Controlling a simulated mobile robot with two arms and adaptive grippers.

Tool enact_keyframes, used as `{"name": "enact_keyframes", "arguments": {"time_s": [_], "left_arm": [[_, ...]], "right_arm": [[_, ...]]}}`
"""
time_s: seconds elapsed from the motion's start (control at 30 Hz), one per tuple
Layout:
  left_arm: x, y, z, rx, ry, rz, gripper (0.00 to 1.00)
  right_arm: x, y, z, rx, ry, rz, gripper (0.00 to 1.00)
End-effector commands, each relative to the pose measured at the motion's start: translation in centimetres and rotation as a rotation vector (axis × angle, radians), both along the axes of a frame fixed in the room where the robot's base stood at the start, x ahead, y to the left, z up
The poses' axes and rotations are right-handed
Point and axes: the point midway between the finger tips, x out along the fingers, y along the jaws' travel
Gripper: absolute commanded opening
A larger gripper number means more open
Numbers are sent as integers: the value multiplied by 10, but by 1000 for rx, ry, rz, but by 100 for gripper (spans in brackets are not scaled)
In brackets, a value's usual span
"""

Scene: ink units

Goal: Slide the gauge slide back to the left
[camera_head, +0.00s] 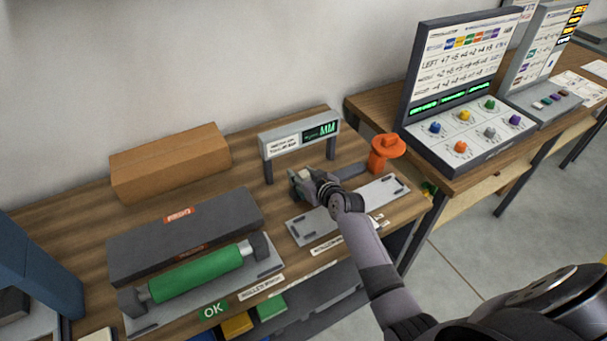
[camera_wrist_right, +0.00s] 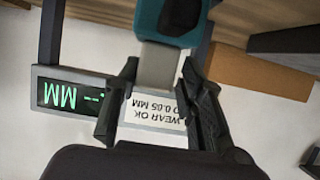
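The gauge slide, a teal block (camera_wrist_right: 172,20) with a pale grey tab (camera_wrist_right: 158,68), shows at the top of the right wrist view. In the head view it is mostly hidden at my right gripper (camera_head: 304,186). That gripper (camera_wrist_right: 160,72) has its fingertips on both sides of the grey tab, seemingly closed on it. My left gripper is not in view.
A pale plate (camera_head: 384,190) lies under and right of my forearm. Left are a green roller (camera_head: 197,273) on a cradle, a dark grey block (camera_head: 185,235) and a cardboard box (camera_head: 170,160). A control console (camera_head: 465,125) stands on the bench at right.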

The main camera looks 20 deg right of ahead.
Motion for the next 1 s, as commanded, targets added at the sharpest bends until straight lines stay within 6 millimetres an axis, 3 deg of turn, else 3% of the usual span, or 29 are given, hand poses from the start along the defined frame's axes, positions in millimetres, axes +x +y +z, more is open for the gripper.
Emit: {"name": "enact_keyframes", "arguments": {"time_s": [0.37, 0.8, 1.0], "left_arm": [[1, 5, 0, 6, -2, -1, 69], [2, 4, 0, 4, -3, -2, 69], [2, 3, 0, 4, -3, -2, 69]], "right_arm": [[-12, -1, 3, 0, 2, 0, 35], [-86, -7, 35, -3, 1, 0, 35], [-107, -8, 44, -1, 1, 0, 35]]}}
